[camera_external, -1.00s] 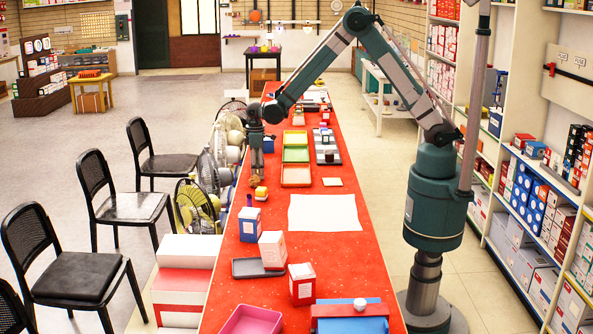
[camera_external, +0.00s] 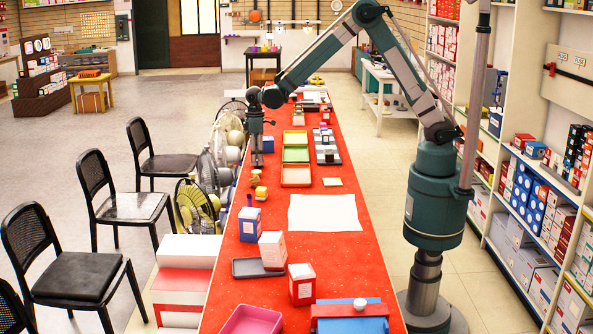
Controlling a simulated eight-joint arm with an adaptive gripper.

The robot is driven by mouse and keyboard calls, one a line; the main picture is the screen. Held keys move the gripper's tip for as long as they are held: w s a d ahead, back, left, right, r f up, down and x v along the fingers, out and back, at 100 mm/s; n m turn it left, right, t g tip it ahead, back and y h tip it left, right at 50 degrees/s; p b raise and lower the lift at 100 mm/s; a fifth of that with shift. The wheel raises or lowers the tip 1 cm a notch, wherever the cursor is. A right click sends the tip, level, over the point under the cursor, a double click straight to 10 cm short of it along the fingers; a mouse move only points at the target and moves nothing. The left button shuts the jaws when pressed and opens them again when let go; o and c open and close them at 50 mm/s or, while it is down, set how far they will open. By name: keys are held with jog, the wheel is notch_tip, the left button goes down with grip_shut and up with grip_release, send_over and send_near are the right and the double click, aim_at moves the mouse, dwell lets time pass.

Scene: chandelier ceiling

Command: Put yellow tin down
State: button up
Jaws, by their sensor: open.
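A small yellow tin (camera_external: 261,193) stands on the red table (camera_external: 255,215) near its left edge. A small brown object (camera_external: 255,177) sits just behind it; its exact shape is too small to tell. My gripper (camera_external: 257,163) points down above these things at the left side of the table. It is open and looks empty, with its fingertips a little above the brown object.
Yellow, green and orange trays (camera_external: 296,176) lie right of my gripper. A white sheet (camera_external: 325,213) covers mid-table. A blue box (camera_external: 249,224) stands nearer the camera, with other boxes and a dark tray (camera_external: 252,268). Fans (camera_external: 196,203) line the left edge.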

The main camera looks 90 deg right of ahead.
aim_at(257, 171)
jog(key=shift+r, duration=2.65)
jog(key=s+a+r+t, duration=0.2)
jog(key=s+a+r, duration=0.4)
jog(key=s+r, duration=0.25)
jog(key=s+a+r+t, duration=0.1)
jog(key=s+a+r, duration=0.4)
jog(key=s+r, duration=0.4)
jog(key=s+a+r+m+t, duration=0.1)
jog(key=s+a, duration=0.3)
jog(key=s, duration=0.7)
jog(key=s+a+t, duration=0.3)
jog(key=s+a, duration=0.1)
jog(key=s, duration=0.7)
jog(key=shift+s+a+r+m, duration=0.2)
jog(key=shift+s+r+m, duration=0.05)
jog(key=shift+r+m, duration=0.15)
